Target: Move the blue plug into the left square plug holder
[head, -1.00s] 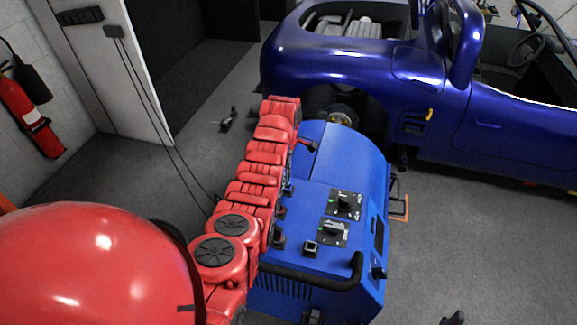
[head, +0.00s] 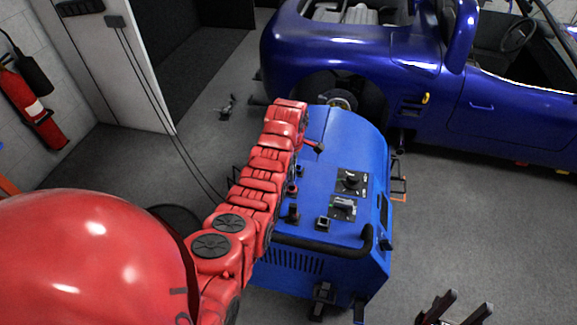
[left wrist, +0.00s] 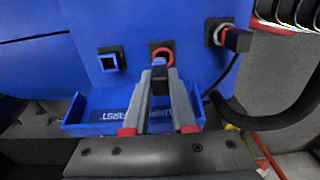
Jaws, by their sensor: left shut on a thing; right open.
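In the left wrist view my left gripper (left wrist: 159,74) is shut at the middle square holder (left wrist: 153,45) on a blue panel. Its fingertips hide most of what they hold, which I take to be the blue plug; a red rim (left wrist: 170,52) shows just beyond them. The left square plug holder (left wrist: 111,60) has a black frame and nothing sticking out of it. A dark plug with a red ring (left wrist: 238,40) sticks out of the right holder. My right gripper (head: 452,309) is open and empty at the bottom.
A blue tray (left wrist: 95,128) sits below the holders. The blue machine (head: 345,145) has knobs and a black handle (head: 320,248) on top. A black cable and hose run at the right of the wrist view.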

